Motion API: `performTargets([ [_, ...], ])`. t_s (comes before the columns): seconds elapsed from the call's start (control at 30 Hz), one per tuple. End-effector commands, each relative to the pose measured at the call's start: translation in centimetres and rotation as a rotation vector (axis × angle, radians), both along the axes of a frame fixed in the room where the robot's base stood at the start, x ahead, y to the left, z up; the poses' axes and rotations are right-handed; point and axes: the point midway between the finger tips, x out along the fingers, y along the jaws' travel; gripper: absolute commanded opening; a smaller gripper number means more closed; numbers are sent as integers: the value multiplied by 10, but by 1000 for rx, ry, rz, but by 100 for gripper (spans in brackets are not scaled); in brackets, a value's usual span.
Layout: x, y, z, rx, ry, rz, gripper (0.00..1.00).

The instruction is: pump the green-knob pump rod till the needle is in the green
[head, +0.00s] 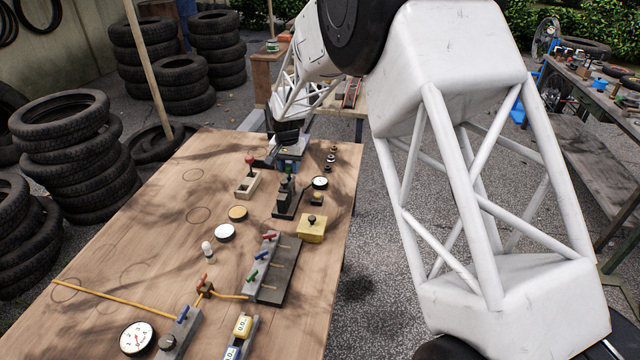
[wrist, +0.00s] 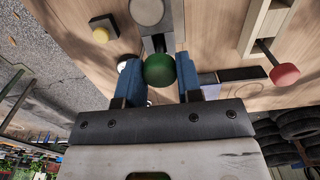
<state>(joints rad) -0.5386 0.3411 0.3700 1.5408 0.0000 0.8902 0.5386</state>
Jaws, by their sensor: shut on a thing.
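The pump (head: 287,205) has a dark base and upright and stands toward the far end of the wooden table in the head view. In the wrist view its green knob (wrist: 159,70) sits between the two blue fingers of my gripper (wrist: 159,78), which is shut on it. In the head view my gripper (head: 287,167) is above the pump, and I cannot make out the knob clearly there. A small white round gauge (head: 320,183) stands just right of the pump. Its needle and any green band are too small to read.
A red-knobbed lever in a pale box (head: 247,186) stands left of the pump; its red knob (wrist: 284,75) shows in the wrist view. A yellow box (head: 312,229) and a block with coloured levers (head: 279,270) are nearer. The table's left side (head: 150,230) is mostly clear.

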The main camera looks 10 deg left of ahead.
Motion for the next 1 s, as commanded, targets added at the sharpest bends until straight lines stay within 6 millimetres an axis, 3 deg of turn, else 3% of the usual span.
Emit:
performTargets([
  [0.6, 0, 0, 30, 1, -1, 0, 9],
  [1.0, 0, 0, 34, 0, -1, 0, 9],
])
